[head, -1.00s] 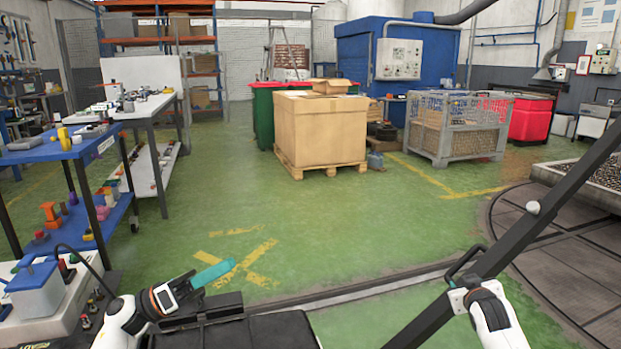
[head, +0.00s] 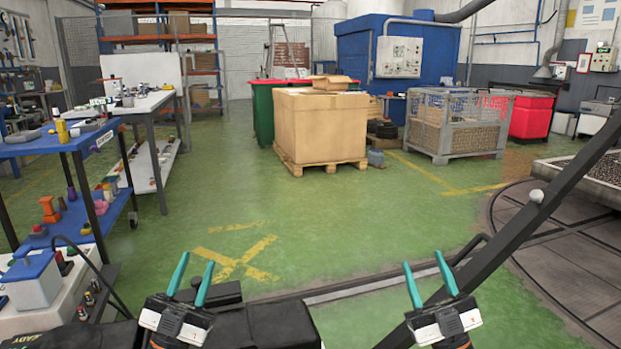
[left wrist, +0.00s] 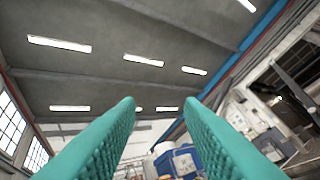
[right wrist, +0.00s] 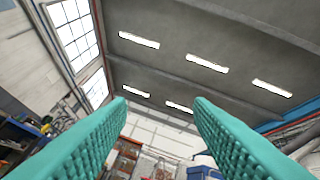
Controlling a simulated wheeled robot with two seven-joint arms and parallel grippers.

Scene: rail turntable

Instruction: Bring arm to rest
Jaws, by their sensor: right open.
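My left gripper (head: 191,279) is at the bottom of the head view, left of centre, with its teal fingers pointing up and spread apart. Its fingers (left wrist: 165,125) frame the ceiling in the left wrist view, with nothing between them. My right gripper (head: 426,273) is at the bottom of the head view, right of centre, also pointing up with its fingers apart. In the right wrist view its fingers (right wrist: 160,125) are apart and empty. In the head view the right gripper overlaps the lower part of a long dark bar (head: 500,238); I cannot tell the gap between them.
A blue-topped cart (head: 55,146) with small parts stands at left, beside a workbench (head: 150,105). A large carton (head: 322,130) on a pallet and a wire-mesh crate (head: 458,125) stand further back. A round turntable plate (head: 560,255) lies at right. The green floor between is clear.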

